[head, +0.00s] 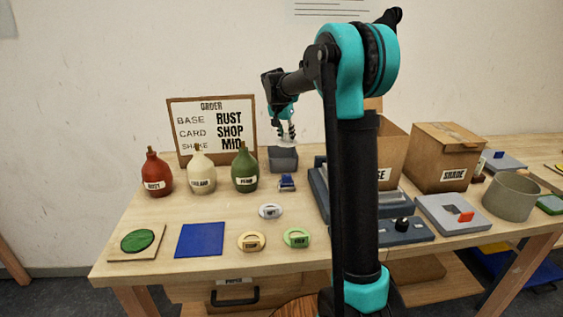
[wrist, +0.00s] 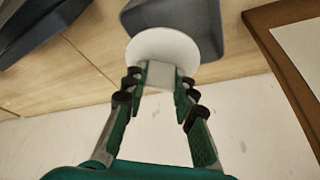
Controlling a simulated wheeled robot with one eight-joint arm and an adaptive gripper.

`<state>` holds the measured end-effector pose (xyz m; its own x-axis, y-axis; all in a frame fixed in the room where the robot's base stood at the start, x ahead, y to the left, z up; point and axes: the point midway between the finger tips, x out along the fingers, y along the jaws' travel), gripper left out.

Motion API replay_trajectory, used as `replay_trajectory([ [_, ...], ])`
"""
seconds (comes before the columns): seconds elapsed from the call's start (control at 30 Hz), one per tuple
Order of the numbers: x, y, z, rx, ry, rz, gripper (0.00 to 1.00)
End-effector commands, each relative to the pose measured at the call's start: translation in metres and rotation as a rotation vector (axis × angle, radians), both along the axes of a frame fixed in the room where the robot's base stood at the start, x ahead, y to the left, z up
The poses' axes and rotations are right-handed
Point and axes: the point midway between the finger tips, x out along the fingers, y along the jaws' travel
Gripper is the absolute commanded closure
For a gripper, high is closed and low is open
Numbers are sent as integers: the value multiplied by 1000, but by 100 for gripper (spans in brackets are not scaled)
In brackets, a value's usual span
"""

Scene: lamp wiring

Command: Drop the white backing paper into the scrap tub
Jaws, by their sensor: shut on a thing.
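The white backing paper (wrist: 163,44) is a round white disc with a tab. My gripper (wrist: 160,85) is shut on the tab in the wrist view. The grey scrap tub (wrist: 207,30) is just beyond the fingertips there, and the disc overlaps part of its opening. In the head view the scrap tub (head: 284,162) stands at the back of the table, and my gripper (head: 287,136) points down just above it. The paper is hard to make out in the head view. The tub's inside is mostly hidden.
An order board (head: 212,130) leans behind red, cream and green bottles (head: 245,172) left of the tub. A small blue item (head: 287,183) lies in front of it. Cardboard boxes (head: 446,157) and a grey machine stand to the right, partly behind my arm.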

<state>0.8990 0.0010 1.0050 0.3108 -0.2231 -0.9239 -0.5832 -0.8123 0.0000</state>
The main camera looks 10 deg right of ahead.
Motion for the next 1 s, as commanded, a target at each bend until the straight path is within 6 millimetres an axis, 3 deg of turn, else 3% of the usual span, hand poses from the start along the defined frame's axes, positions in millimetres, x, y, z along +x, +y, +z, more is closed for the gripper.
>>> replay_trajectory([
  [0.3, 0, 0, -31, 0, 0, 0, 85],
  [0.7, 0, 0, -38, 0, 0, 0, 85],
  [0.73, 0, 0, -38, 0, 0, 0, 72],
  [0.9, 0, 0, -37, 0, 0, 0, 51],
  [1.0, 0, 0, -37, 0, 0, 0, 49],
])
